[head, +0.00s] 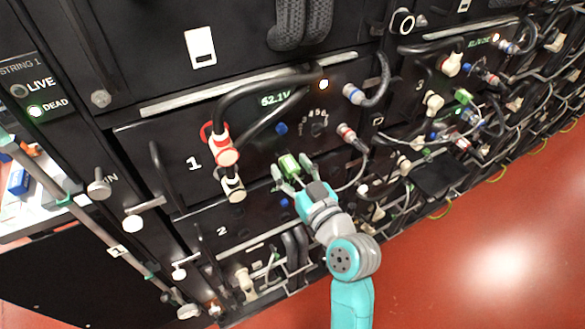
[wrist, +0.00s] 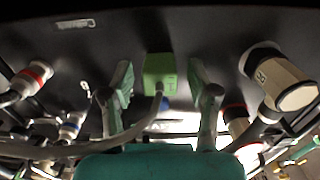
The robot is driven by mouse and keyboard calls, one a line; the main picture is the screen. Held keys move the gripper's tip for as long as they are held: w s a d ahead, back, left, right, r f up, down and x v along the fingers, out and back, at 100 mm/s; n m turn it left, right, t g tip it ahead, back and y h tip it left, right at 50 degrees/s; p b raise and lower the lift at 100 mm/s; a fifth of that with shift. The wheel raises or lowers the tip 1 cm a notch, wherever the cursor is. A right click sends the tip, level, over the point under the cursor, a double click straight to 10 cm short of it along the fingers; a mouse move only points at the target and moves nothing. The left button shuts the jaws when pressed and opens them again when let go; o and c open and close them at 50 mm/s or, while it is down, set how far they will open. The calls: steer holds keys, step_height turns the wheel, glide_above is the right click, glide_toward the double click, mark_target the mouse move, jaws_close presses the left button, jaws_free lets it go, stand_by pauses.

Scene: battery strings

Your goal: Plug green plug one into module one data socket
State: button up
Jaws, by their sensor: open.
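The green plug (head: 289,163) stands at the lower front of module one (head: 178,136), the unit marked 1. In the wrist view the green plug (wrist: 159,72) sits upright against the dark face, with a grey cable running from its near end. My gripper (head: 292,173) is open around it. In the wrist view one finger of my gripper (wrist: 161,82) is on each side, with visible gaps to the plug. The data socket is not visible; the plug covers the face there. I cannot tell how deep the plug sits.
A thick black cable with a red-ringed connector (head: 226,150) and a beige connector (head: 234,187) stands left of my gripper. A red-and-white plug (head: 346,132) and a blue-and-white plug (head: 353,94) stick out at right. Loose cables crowd the right side. The red floor (head: 480,240) is clear.

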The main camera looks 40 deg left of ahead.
steer(key=v, duration=1.2)
